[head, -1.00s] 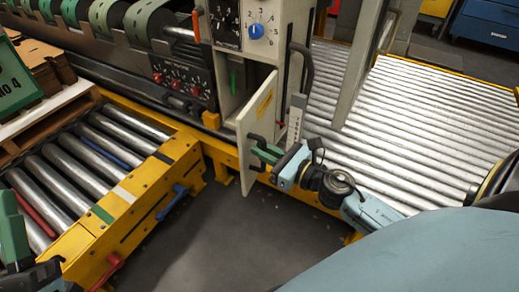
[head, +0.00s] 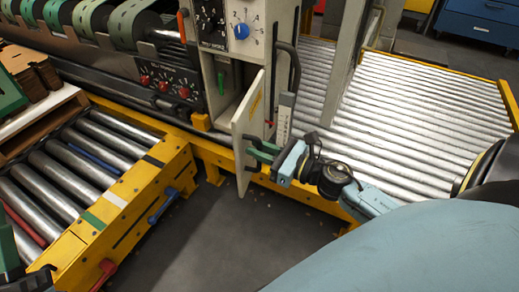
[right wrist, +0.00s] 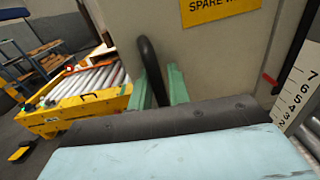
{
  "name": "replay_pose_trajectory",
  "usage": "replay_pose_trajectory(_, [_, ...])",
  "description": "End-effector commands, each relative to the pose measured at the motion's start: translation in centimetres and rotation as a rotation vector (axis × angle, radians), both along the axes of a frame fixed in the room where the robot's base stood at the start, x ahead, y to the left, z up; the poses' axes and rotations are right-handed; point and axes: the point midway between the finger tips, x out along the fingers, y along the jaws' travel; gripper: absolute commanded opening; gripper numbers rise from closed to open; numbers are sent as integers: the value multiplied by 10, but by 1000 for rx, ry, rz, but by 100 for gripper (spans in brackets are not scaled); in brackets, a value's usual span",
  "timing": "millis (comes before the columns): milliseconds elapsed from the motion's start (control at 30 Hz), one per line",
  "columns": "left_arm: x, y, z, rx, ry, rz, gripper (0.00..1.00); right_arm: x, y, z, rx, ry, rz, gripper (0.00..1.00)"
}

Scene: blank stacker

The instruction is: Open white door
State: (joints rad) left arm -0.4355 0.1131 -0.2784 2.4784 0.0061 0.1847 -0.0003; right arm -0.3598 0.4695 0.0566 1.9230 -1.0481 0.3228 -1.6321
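The white door (head: 248,125) stands ajar in the head view, swung out from the pale cabinet below the blue dial. Its black handle (right wrist: 150,65) runs down between my green fingers in the right wrist view. My right gripper (head: 262,151) is on the door's outer face with its fingers on both sides of the handle, and it looks closed on it. In the right wrist view the fingers (right wrist: 160,92) partly hide the handle's lower part. My left gripper (head: 8,250) shows only in part at the left edge of the head view; its fingertips are cut off.
A roller conveyor with a yellow frame (head: 130,205) stands at left. A wider roller bed (head: 420,110) lies at right behind my arm. A grey post (head: 347,70) rises beside the cabinet. The dark floor (head: 215,240) in front of the door is clear.

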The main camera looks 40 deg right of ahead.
Motion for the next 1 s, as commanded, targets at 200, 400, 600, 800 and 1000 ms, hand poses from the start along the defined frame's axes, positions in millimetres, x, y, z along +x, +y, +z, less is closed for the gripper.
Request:
replay_pose_trajectory(200, [0,0,0,0,1,0,36,0,0,0,0,1,1,17])
replay_pose_trajectory(400, [0,0,0,1,2,0,36,-4,-1,-1,0,2,1,17])
replay_pose_trajectory(600, [2,0,0,6,19,0,36,-32,-13,-2,2,7,-1,17])
replay_pose_trajectory(800, [6,-2,-8,33,103,-3,36,-74,-33,-1,2,5,-3,17])
replay_pose_trajectory(1000, [10,-3,-12,51,166,-2,36,-106,-49,0,1,3,-2,17])
